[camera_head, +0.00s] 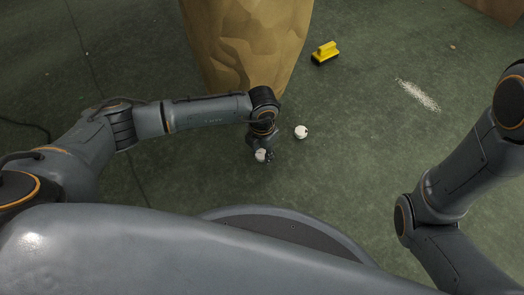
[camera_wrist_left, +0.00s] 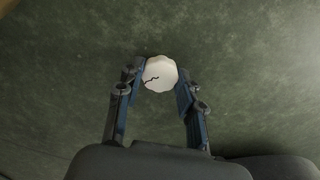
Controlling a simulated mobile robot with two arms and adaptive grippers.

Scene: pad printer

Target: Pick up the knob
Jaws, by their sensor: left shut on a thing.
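A white knob (camera_wrist_left: 159,72) with a scalloped edge and a thin dark squiggle on its face is between the fingertips of my left gripper (camera_wrist_left: 160,84), in the left wrist view. The fingers are shut on it from both sides. In the head view my left gripper (camera_head: 263,156) points down near the floor, and the white knob (camera_head: 260,155) shows partly at its tip. A second white round knob (camera_head: 301,132) with a dark spot lies on the floor up and to the right, apart from the gripper. My right gripper is outside the views; only right arm links show.
A large tan, faceted object (camera_head: 245,50) stands just behind my left gripper. A yellow brush-like thing (camera_head: 325,53) with a dark underside lies on the green floor (camera_head: 365,140) farther back. A pale patch (camera_head: 418,95) marks the floor. The floor right of the second knob is clear.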

